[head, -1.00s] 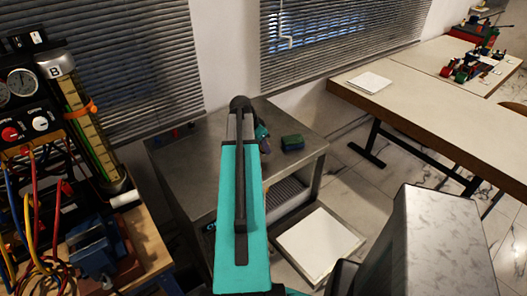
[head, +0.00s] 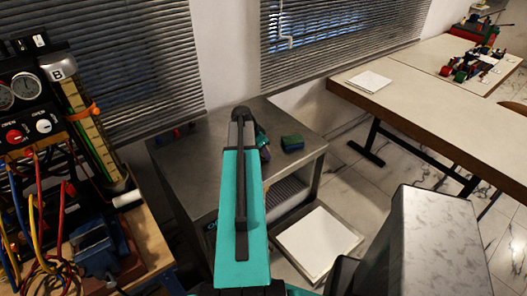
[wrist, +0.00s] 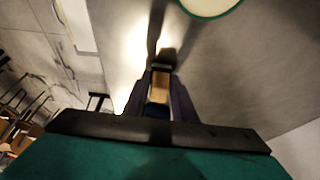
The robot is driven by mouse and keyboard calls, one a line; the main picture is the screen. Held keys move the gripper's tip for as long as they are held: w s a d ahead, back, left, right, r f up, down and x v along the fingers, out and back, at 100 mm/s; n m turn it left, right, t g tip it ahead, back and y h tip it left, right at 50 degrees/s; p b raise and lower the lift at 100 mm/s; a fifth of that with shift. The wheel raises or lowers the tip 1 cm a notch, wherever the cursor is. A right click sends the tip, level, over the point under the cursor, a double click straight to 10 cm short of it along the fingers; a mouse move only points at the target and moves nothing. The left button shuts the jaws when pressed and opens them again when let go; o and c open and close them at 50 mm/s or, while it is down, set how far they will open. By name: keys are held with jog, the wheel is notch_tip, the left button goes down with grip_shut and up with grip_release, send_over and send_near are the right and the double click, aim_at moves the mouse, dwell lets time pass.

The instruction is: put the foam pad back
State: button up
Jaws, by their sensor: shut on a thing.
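My gripper (head: 263,146) is over the grey metal table, mostly hidden behind my own teal arm in the head view. In the wrist view my gripper (wrist: 160,90) is shut on a small tan block (wrist: 160,86), with dark blue showing below it. This may be the foam pad, but I cannot tell for sure. A pale disc with a green rim (wrist: 208,4) is cut off at the top of the wrist view.
The grey table (head: 190,180) has free room left of my arm. A bench with gauges (head: 20,88), hoses and a blue vice (head: 100,255) stands at left. A white-topped tray (head: 318,242) is on the floor. A long table (head: 430,100) stands at right.

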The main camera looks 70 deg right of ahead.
jog(key=shift+f, duration=0.2)
jog(key=o, duration=0.9)
jog(key=shift+o, duration=0.2)
jog(key=shift+r, duration=0.1)
jog(key=shift+r, duration=0.1)
jog(key=b+v, duration=0.3)
jog(key=v, duration=0.9)
jog(key=shift+s, duration=0.15)
dwell(0.5)
